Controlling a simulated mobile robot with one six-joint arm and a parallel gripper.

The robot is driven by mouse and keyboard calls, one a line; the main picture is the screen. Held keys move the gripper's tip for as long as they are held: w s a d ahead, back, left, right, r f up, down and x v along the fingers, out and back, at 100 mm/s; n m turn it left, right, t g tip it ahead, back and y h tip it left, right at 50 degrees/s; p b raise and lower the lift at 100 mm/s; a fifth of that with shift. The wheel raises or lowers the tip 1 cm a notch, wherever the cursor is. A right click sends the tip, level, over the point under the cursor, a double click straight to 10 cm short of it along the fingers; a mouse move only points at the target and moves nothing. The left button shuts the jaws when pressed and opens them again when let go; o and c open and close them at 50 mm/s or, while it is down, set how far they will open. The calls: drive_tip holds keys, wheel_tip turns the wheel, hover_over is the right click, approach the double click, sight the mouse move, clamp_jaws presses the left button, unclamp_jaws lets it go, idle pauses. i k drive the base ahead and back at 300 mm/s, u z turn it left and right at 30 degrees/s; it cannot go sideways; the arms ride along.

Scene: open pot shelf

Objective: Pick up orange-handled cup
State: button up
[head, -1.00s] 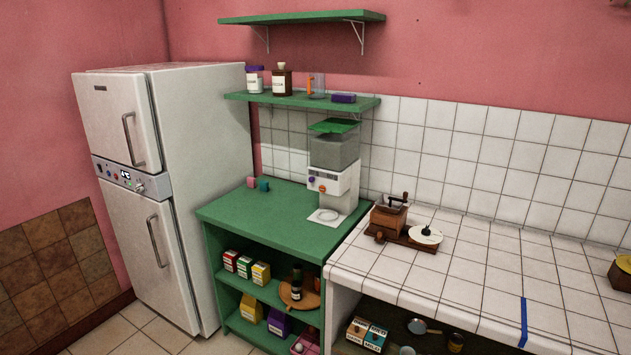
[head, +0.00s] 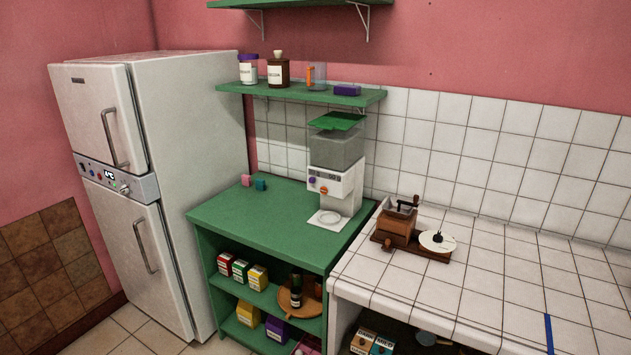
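The orange-handled cup (head: 317,76) is a clear, see-through cup with an orange handle on its left side. It stands upright on the lower green wall shelf (head: 262,90). A brown bottle with a white label (head: 278,72) stands to its left, and a purple block (head: 347,90) lies to its right. My gripper is not in view.
A purple-lidded jar (head: 248,70) stands at the shelf's left end. Below are a white dispenser machine (head: 336,180) and two small blocks on a green counter (head: 270,225). A white fridge (head: 150,190) stands left. A coffee grinder (head: 400,225) sits on the white tiled counter (head: 480,290).

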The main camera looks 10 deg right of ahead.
sight(317, 72)
drive_tip(key=z, duration=0.05)
drive_tip(key=i, duration=0.3)
drive_tip(key=z, duration=0.05)
drive_tip(key=k, duration=1.3)
drive_tip(key=u, duration=0.55)
drive_tip(key=i, duration=1.75)
drive_tip(key=z, duration=0.45)
